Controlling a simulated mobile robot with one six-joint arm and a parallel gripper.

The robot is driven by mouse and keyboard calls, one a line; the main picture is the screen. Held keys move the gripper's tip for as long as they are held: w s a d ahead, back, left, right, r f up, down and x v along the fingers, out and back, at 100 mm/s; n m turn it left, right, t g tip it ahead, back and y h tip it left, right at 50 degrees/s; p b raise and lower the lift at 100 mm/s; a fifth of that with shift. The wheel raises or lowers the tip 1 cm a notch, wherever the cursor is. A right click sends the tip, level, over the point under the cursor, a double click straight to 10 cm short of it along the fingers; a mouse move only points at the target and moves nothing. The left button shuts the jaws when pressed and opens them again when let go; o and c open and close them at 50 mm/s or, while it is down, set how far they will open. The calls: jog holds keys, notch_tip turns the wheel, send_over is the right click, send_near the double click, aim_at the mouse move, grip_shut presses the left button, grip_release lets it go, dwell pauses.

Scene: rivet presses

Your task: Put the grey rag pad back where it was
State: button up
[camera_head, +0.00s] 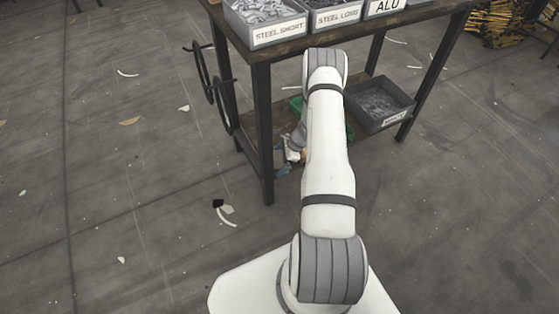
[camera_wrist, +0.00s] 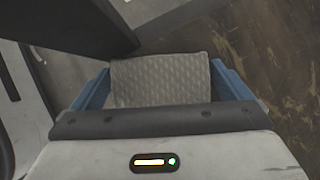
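The grey rag pad (camera_wrist: 160,80) shows in the wrist view as a flat, quilted, light grey piece. It lies between the two blue fingers of my gripper (camera_wrist: 161,88), which meet its left and right edges. In the head view my gripper (camera_head: 283,158) is low by the table's lower shelf, near the front left leg. My arm hides part of it there, and I cannot make out the pad in that view.
A dark table leg (camera_wrist: 80,25) stands close at upper left in the wrist view, with the worn brown shelf (camera_wrist: 285,60) at right. On the lower shelf are a grey bin (camera_head: 380,108) and a green container (camera_head: 296,104), partly hidden. Labelled part bins (camera_head: 268,32) stand on top.

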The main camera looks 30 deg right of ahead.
jog(key=p+v, duration=0.3)
jog(key=v, duration=0.9)
jog(key=shift+p, duration=0.4)
jog(key=shift+s, duration=0.1)
